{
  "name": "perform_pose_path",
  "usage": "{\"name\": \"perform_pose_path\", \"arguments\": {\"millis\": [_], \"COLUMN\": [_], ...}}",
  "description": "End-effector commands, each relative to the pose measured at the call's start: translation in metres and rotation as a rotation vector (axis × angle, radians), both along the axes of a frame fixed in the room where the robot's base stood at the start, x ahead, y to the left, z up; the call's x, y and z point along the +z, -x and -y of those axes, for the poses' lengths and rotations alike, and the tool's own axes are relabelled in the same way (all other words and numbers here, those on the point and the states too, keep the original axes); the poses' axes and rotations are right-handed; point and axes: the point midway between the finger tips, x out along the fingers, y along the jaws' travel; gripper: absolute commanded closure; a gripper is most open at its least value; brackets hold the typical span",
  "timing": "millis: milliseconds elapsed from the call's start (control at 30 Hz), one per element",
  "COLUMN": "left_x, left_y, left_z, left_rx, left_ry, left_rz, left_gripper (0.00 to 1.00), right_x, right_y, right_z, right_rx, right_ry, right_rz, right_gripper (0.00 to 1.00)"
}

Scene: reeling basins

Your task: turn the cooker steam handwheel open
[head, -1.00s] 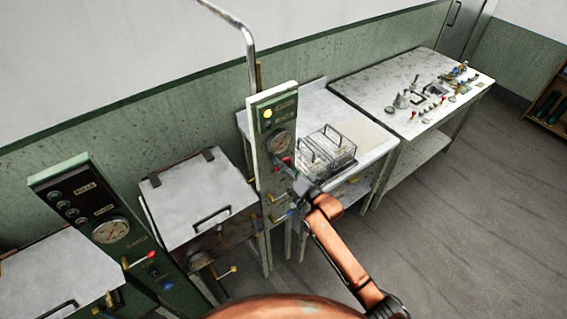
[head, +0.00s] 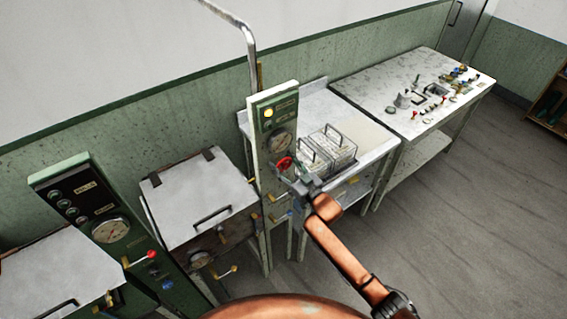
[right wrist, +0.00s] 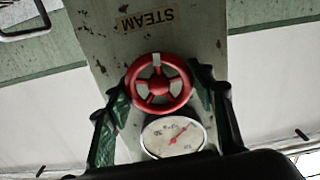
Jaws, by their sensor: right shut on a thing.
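The red steam handwheel (head: 284,162) sits on the front of the narrow green control panel (head: 262,182), below a round gauge. In the right wrist view the spoked red wheel (right wrist: 158,86) is large, below a STEAM label (right wrist: 147,19). My right gripper (head: 291,170) is at the wheel. In the right wrist view its dark green fingers (right wrist: 162,90) lie on either side of the rim, shut on it. My left gripper is not in view.
A lidded metal basin (head: 198,196) stands left of the panel. A second panel with a gauge (head: 110,231) is farther left. A table with a wire basket (head: 327,150) is close on the right. A table with small parts (head: 385,92) stands behind; open floor is at right.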

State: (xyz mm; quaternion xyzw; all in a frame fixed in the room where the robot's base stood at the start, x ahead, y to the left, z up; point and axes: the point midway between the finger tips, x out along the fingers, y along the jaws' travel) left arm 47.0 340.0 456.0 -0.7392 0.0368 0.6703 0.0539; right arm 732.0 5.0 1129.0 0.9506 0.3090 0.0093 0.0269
Motion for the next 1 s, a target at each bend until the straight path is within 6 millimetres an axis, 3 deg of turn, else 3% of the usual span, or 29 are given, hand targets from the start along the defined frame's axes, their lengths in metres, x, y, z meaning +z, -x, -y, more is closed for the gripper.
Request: {"name": "perform_pose_path", "arguments": {"millis": [300, 867, 900, 1000], "left_x": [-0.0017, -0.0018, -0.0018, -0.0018], "left_y": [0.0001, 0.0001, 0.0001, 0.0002], "left_z": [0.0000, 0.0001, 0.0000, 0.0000], "left_rx": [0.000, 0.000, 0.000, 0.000], "left_ry": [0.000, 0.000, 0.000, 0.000], "left_rz": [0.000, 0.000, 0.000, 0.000], "left_gripper": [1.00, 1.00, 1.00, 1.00], "right_x": [-0.0036, -0.0037, -0.0037, -0.0031], "right_y": [0.0003, 0.0003, 0.0002, 0.0003], "right_z": [0.0003, 0.0006, 0.0007, 0.0006], "right_rx": [-0.001, -0.002, -0.002, -0.002], "right_ry": [0.106, 0.131, 0.131, 0.130], "right_rz": [0.070, 0.087, 0.087, 0.087], "right_gripper": [0.74, 0.74, 0.48, 0.41]}}
